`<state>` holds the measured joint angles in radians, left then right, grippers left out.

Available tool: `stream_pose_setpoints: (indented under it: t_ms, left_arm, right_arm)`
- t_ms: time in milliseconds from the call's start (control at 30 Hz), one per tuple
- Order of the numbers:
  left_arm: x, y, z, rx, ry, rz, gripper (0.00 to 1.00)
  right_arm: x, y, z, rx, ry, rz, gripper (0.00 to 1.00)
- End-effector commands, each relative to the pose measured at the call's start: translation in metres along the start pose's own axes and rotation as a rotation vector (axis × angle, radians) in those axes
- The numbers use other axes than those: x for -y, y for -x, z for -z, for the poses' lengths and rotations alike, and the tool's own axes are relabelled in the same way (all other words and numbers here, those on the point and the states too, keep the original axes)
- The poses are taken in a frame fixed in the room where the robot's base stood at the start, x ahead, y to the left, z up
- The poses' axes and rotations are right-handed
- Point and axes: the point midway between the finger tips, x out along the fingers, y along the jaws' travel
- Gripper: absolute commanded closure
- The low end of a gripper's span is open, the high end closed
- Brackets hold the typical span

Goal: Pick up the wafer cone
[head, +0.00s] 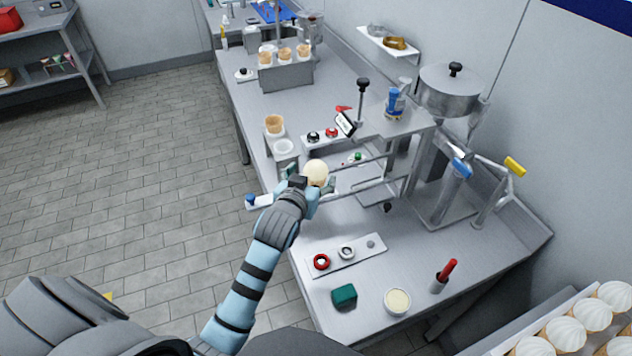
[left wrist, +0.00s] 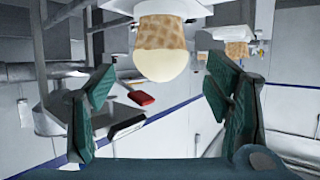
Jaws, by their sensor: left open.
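A wafer cone (left wrist: 155,36) with a waffle pattern and a smooth cream-coloured top shows in the left wrist view. It appears top-down there, between and slightly beyond the fingertips. In the head view only its round cream top (head: 316,172) shows clearly; my gripper and arm hide the wafer part. My left gripper (head: 311,183) is open, with its green finger pads on either side of the cone. In the left wrist view the open fingers (left wrist: 160,78) show clear gaps to the cone. My right gripper is not in view.
Another cone (head: 274,124) stands behind, beside a white round holder (head: 284,147). A metal rack (head: 286,76) holds several cones farther back. A metal machine with rails (head: 400,125) stands close on the right. A green block (head: 344,295) and a cream-filled cup (head: 397,301) sit near the front.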

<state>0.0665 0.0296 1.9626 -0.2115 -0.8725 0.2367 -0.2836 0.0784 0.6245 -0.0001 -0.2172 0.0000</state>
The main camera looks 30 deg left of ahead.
Motion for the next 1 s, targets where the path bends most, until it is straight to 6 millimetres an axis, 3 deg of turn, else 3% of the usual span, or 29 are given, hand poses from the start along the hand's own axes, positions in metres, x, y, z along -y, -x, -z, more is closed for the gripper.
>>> stream_pose_setpoints:
  t_ms: [233,400,567,667,800,1000]
  left_arm:
    - [0.002,-0.037,-0.011,0.002,-0.001,0.0,0.28]
    - [0.002,-0.061,-0.012,0.0,0.0,0.0,0.28]
    - [0.002,-0.061,-0.012,0.0,0.0,-0.001,0.28]
    - [0.002,-0.061,-0.011,0.0,0.0,-0.001,0.39]
    - [0.002,-0.061,-0.012,0.0,0.0,-0.001,0.62]
    - [0.002,-0.061,-0.012,0.001,0.0,-0.001,0.64]
  right_arm:
    - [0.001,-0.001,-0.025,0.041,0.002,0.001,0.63]
    - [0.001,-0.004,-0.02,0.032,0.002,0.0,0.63]
    - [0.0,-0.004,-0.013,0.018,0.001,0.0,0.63]
    - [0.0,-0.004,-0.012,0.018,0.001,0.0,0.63]
    - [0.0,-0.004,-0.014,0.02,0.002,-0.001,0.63]
    - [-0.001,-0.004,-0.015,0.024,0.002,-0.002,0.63]
